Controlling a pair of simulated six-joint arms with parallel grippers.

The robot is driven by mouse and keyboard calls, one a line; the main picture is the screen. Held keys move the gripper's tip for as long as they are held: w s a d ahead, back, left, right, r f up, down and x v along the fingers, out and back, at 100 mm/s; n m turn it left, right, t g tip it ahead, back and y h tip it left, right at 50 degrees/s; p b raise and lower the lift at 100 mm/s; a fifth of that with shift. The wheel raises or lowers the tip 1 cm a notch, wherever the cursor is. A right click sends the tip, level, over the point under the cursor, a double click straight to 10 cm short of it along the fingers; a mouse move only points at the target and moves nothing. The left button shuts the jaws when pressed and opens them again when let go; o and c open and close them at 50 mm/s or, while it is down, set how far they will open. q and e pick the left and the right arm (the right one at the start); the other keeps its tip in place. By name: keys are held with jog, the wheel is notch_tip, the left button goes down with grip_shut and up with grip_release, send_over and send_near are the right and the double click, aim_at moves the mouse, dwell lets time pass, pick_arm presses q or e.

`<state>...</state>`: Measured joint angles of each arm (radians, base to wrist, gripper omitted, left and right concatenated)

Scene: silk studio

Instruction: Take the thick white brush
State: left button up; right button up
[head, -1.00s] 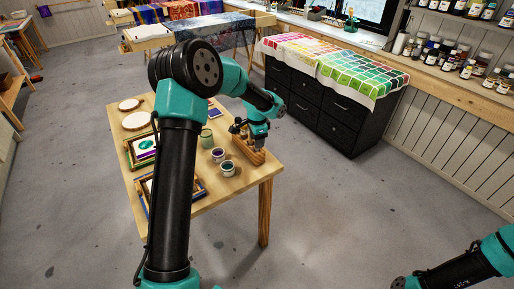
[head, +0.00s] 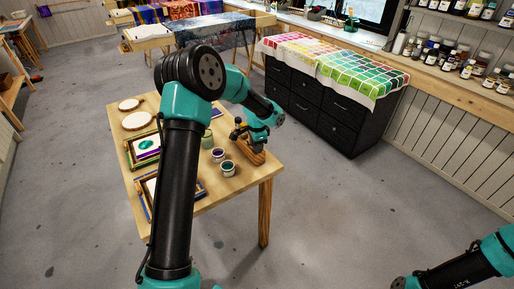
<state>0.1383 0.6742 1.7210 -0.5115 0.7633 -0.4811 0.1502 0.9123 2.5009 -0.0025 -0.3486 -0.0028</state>
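My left gripper (head: 243,130) is at the right end of the wooden table, just above a wooden holder (head: 254,155). It is small and partly covered by my own wrist, so I cannot tell whether its fingers are open or shut. Small dark and yellowish shapes show at the gripper, too small to identify. I cannot make out the thick white brush; it may be hidden by the gripper or too small. My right arm shows at the bottom right corner, with its gripper out of view.
The wooden table (head: 240,189) carries two small paint cups (head: 227,168), a greenish jar (head: 207,138), frames with prints (head: 146,146) and round wooden discs (head: 136,121). A black drawer cabinet (head: 322,112) stands behind to the right. The floor to the right is clear.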

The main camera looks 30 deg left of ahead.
pick_arm(q)
jog(key=c, duration=0.4)
jog(key=shift+r, duration=0.1)
notch_tip(320, 180, up, 10)
jog(key=shift+f, duration=0.1)
dwell(0.4)
